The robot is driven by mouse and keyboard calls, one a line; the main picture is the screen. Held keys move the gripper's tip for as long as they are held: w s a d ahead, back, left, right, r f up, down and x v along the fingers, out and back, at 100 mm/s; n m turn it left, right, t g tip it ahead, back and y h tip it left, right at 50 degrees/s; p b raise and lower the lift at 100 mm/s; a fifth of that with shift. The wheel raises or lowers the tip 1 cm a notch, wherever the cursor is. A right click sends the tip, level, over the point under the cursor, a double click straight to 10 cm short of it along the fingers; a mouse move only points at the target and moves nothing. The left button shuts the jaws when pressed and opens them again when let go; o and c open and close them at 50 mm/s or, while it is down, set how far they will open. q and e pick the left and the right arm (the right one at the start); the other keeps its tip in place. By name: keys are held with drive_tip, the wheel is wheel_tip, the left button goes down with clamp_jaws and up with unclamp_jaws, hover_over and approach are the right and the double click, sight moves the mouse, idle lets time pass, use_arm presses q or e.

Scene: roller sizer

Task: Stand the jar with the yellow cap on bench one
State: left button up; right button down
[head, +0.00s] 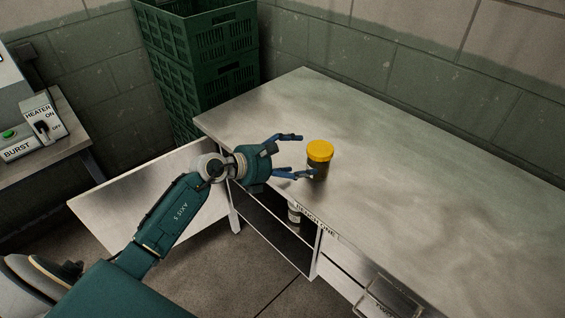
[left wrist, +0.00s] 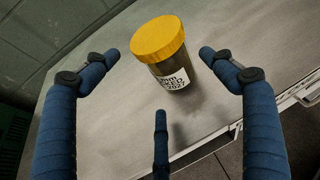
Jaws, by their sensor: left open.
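The jar with the yellow cap (head: 319,153) stands upright on the metal top of bench one (head: 420,190), near its front edge. In the left wrist view the jar (left wrist: 168,58) has a dark body and a white printed label. My left gripper (head: 297,155) is open beside the jar, its fingers pointing toward it. In the left wrist view the blue fingers of the gripper (left wrist: 158,80) are spread, with the jar just beyond their tips; no finger clearly touches it. My right gripper is not in view.
Green crates (head: 205,60) are stacked behind the bench's left end. An open cabinet door (head: 150,195) stands at the bench's front left. Another small jar (head: 294,212) is on the shelf inside. A control box (head: 40,120) sits at far left. The bench top to the right is clear.

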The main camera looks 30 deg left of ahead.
use_arm(q)
drive_tip(key=b+v, duration=0.1)
drive_tip(key=v, duration=0.5)
drive_tip(key=shift+s+r, duration=0.2)
drive_tip(key=shift+s, duration=0.15)
drive_tip(key=shift+a, duration=0.1)
